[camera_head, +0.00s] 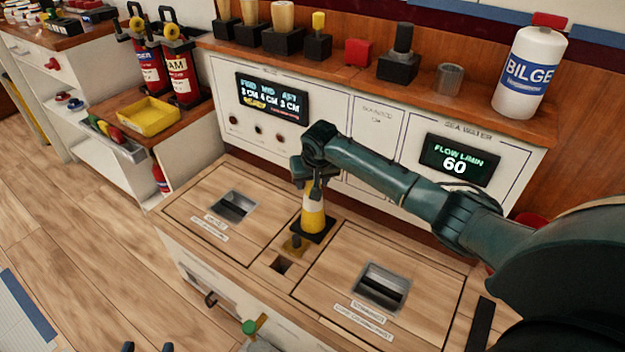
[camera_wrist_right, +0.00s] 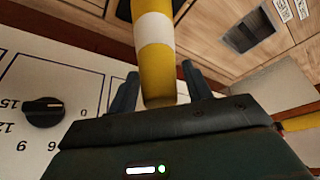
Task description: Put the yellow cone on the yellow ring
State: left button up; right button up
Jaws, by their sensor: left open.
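The yellow cone (camera_head: 313,218), with a white band, stands upright over a black square base (camera_head: 322,234) on the bench between two hatches. My right gripper (camera_head: 314,185) points down at the cone's top. In the right wrist view the cone (camera_wrist_right: 155,65) lies between its two fingers (camera_wrist_right: 160,85); whether they press on it is unclear. A small dull-yellow piece (camera_head: 294,246) lies just in front of the base; I cannot tell whether it is the yellow ring. My left gripper (camera_head: 150,347) shows only as two separated fingertips at the bottom edge, open and empty.
Hatches with recessed handles (camera_head: 234,207) (camera_head: 382,287) flank the cone. A small square hole (camera_head: 282,265) is in front. A shelf behind carries several black-based pieces (camera_head: 283,38) and a white BILGE bottle (camera_head: 530,75). A yellow tray (camera_head: 148,116) is at left.

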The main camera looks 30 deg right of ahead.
jog(key=shift+o, duration=0.8)
jog(key=p+v, duration=0.4)
jog(key=v, duration=0.8)
jog(key=s+a+f+n+t+y, duration=0.2)
jog(key=s+a+f+n+y, duration=0.15)
jog(key=s+a, duration=0.3)
jog(key=s+a+f+n+t+y, duration=0.1)
jog(key=s+a+f+n+y, duration=0.1)
jog(key=s+a+f, duration=0.5)
pick_arm(q)
jog(key=shift+n, duration=0.7)
jog(key=r, duration=0.1)
jog(key=a+r, duration=0.1)
jog(key=s+r, duration=0.1)
jog(key=shift+a+r, duration=0.15)
jog(key=shift+r, duration=0.25)
pick_arm(e)
jog(key=s+r+n+t, duration=0.1)
jog(key=s+r+t, duration=0.5)
jog(key=s+r, duration=0.4)
jog(key=shift+s+a, duration=0.4)
jog(key=shift+s, duration=0.7)
